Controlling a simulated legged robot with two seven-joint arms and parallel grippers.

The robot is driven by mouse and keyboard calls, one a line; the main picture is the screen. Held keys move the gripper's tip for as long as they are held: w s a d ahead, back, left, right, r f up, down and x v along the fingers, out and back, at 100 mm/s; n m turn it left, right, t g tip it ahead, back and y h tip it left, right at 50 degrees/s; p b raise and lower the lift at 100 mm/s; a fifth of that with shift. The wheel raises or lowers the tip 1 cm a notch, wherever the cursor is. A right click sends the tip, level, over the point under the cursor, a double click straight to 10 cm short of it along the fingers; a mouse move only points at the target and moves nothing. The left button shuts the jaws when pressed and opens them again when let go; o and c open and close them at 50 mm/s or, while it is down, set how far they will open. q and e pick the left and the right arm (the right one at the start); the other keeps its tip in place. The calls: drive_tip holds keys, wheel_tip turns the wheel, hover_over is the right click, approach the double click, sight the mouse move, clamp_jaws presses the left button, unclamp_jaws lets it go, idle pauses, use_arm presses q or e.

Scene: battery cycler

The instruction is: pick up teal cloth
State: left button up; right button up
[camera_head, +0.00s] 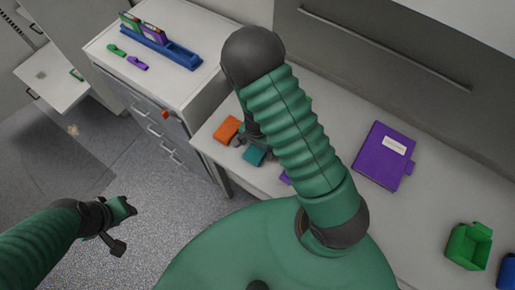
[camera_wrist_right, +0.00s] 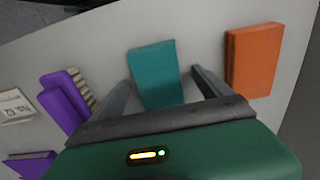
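The teal cloth (camera_wrist_right: 154,72) lies on the pale counter, a flat folded rectangle. In the right wrist view it is ahead of my right gripper (camera_wrist_right: 160,80), whose two fingers are spread apart on either side of its near part. I cannot tell whether either finger touches it. In the head view the cloth (camera_head: 255,155) shows partly beside my right gripper (camera_head: 244,141), mostly hidden by my right arm. My left gripper (camera_head: 127,212) hangs over the floor at the left, away from the counter; its finger opening is unclear.
An orange block (camera_wrist_right: 252,58) lies to the right of the cloth, and a purple brush (camera_wrist_right: 65,100) to its left. Farther along the counter are a purple binder (camera_head: 383,155) and a green bin (camera_head: 468,246). A drawer cabinet (camera_head: 150,120) with a blue rack (camera_head: 165,48) stands at the left.

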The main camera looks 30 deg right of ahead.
drive_tip(key=shift+s, duration=0.1)
drive_tip(key=c, duration=1.5)
drive_tip(key=shift+r, duration=0.15)
